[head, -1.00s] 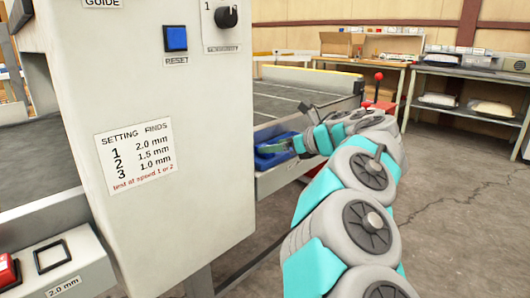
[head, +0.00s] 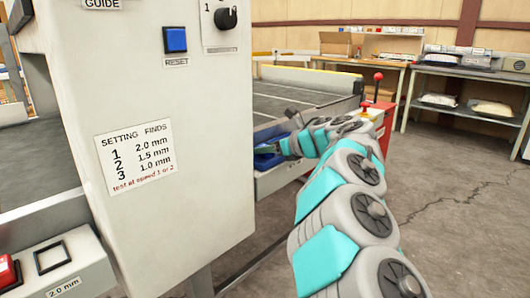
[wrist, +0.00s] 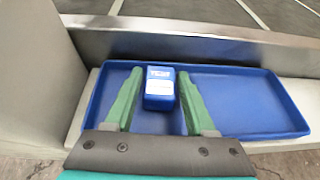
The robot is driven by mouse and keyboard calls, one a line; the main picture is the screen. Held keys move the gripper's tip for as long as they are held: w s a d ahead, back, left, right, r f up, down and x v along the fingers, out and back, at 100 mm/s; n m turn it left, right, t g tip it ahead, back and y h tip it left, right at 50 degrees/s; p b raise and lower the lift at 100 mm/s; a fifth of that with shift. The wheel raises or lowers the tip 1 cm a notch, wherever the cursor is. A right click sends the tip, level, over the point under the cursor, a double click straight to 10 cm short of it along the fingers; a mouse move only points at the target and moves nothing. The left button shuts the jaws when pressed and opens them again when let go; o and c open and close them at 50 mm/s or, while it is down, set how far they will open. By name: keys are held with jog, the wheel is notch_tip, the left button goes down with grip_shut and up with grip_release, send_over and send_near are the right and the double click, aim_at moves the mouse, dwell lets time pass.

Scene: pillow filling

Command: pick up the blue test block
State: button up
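My gripper (wrist: 159,73) is open, with one green finger on each side of the block. The left finger shows a gap to the block; the right finger is very close to it, and I cannot tell if they touch. In the head view my gripper (head: 272,148) reaches into the tray, and the block cannot be made out.
A metal rail (wrist: 190,35) runs along the tray's far side, with the dark conveyor belt (head: 285,98) beyond it. A large grey machine housing (head: 150,120) stands close on the left. A red post with a red-knobbed lever (head: 378,77) is just right of my arm.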

grip_shut()
jog(key=shift+r, duration=0.15)
dwell(0.4)
